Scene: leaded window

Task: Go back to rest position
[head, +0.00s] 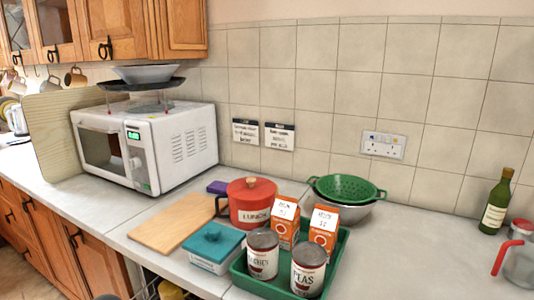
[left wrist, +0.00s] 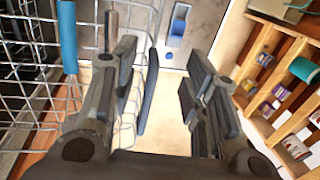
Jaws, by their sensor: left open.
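My left gripper (left wrist: 162,88) shows in the left wrist view, its two dark fingers spread apart with nothing between them. It hangs over a wire dish rack (left wrist: 25,70) and a grey panel (left wrist: 205,30) with a blue insert. A blue-handled utensil (left wrist: 68,35) stands in the rack left of the fingers, apart from them. Neither gripper shows in the head view, and my right gripper is in no view.
In the head view, a green tray (head: 338,262) holds cans and orange cartons. A red pot (head: 250,204), green colander (head: 347,189), cutting board (head: 172,222), teal-lidded box (head: 211,247), microwave (head: 145,147) and bottle (head: 496,203) stand on the counter. A wooden shelf (left wrist: 290,75) borders the left gripper's right side.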

